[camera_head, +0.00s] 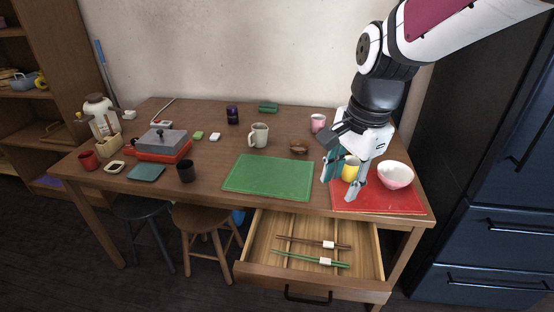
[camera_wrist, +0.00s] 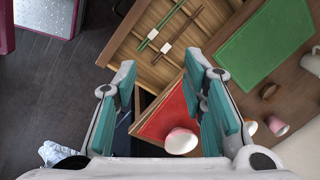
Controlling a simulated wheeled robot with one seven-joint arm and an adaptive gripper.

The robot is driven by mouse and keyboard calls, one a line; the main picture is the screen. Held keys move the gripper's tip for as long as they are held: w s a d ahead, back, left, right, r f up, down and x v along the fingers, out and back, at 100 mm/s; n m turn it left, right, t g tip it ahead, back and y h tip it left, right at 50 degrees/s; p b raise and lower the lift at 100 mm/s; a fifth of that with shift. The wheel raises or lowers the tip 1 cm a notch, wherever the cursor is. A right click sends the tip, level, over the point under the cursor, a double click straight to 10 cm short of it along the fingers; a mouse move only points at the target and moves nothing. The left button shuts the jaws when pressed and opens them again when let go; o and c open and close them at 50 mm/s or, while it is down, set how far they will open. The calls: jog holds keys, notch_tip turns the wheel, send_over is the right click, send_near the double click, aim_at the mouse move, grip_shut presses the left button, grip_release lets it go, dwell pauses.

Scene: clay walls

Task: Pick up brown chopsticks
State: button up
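The brown chopsticks (camera_head: 312,242) lie in the open drawer (camera_head: 262,272) under the table, with a white band around them. Green chopsticks (camera_head: 305,257) with a similar band lie beside them, nearer the drawer's front. In the wrist view the brown chopsticks (camera_wrist: 179,36) and green chopsticks (camera_wrist: 156,31) show at the top, beyond the fingertips. My gripper (camera_head: 345,180) is open and empty, pointing down above the red mat (camera_head: 380,203), to the right of and higher than the drawer. Its teal-padded fingers (camera_wrist: 160,75) are spread wide in the wrist view.
A green mat (camera_head: 268,178) lies to the left. A white mug (camera_head: 259,135) stands behind it. Stools (camera_head: 205,222) stand left of the drawer.

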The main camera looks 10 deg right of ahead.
jog(key=w+f+m+g+b, duration=0.1)
jog(key=w+f+m+b, duration=0.3)
jog(key=f, duration=0.5)
jog(key=w+f+m+b, duration=0.2)
jog(key=w+f+m, duration=0.2)
jog(key=w+f, duration=0.35)
jog(key=b, duration=0.3)
send_over(313, 241)
jog(key=shift+h, duration=0.4)
notch_tip(313, 241, down, 9)
jog(key=shift+d+f, duration=0.1)
jog(key=shift+d, duration=0.05)
jog(key=shift+a+f+b, duration=0.2)
jog(key=shift+f+b, duration=0.85)
jog(key=shift+f, duration=1.55)
jog(key=shift+r, duration=0.1)
jog(key=c, duration=0.9)
